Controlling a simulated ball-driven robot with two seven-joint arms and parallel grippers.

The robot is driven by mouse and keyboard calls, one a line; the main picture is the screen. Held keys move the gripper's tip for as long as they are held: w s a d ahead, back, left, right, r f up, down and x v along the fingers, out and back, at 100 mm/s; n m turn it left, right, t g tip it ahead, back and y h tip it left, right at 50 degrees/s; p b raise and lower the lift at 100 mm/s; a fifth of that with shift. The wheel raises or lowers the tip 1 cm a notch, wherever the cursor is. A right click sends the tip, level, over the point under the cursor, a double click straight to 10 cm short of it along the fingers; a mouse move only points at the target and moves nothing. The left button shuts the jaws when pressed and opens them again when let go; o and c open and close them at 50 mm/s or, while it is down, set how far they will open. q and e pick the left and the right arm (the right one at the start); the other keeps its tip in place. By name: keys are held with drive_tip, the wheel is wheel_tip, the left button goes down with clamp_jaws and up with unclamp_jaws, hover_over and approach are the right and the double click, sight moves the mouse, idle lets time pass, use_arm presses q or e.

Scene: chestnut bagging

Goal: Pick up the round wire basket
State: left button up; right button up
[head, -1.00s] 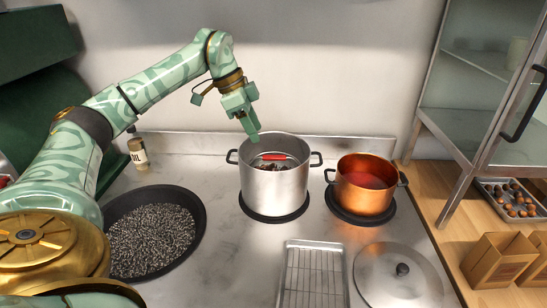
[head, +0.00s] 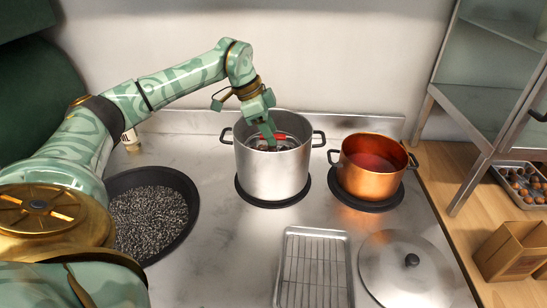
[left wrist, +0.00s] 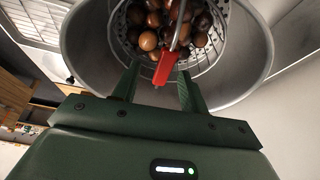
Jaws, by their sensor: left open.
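The round wire basket (left wrist: 119,40) sits inside the tall steel pot (head: 272,172) and holds several brown chestnuts (left wrist: 148,41). Its red handle grip (left wrist: 165,68) stands up over the chestnuts and also shows at the pot's mouth in the head view (head: 279,136). My left gripper (head: 270,138) reaches down into the pot's mouth. In the left wrist view its two fingers (left wrist: 158,72) are apart, one on each side of the red grip. I cannot tell whether either finger touches it. My right gripper is in neither view.
A copper pot (head: 370,178) stands right of the steel pot. In front are a wire rack tray (head: 313,270) and a round lid (head: 385,275). A dark pan (head: 184,232) of small grains is at the left. Paper bags (head: 508,250) stand at the right, near a cabinet.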

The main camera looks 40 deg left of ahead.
use_arm(q)
drive_tip(key=x, duration=0.1)
drive_tip(key=b+x, duration=0.1)
drive_tip(key=x, duration=0.2)
drive_tip(key=shift+a+f, duration=0.25)
drive_tip(key=shift+f, duration=0.05)
drive_tip(key=shift+w+d+f+b, duration=0.1)
drive_tip(key=shift+w+f+b, duration=0.1)
drive_tip(key=shift+f+b, duration=0.1)
drive_tip(key=shift+r, duration=0.15)
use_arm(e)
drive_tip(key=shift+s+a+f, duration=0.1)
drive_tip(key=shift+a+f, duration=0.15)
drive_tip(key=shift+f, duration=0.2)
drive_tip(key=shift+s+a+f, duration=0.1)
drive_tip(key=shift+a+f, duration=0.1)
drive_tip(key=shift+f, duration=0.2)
use_arm(q)
drive_tip(key=shift+s, duration=0.1)
clamp_jaws()
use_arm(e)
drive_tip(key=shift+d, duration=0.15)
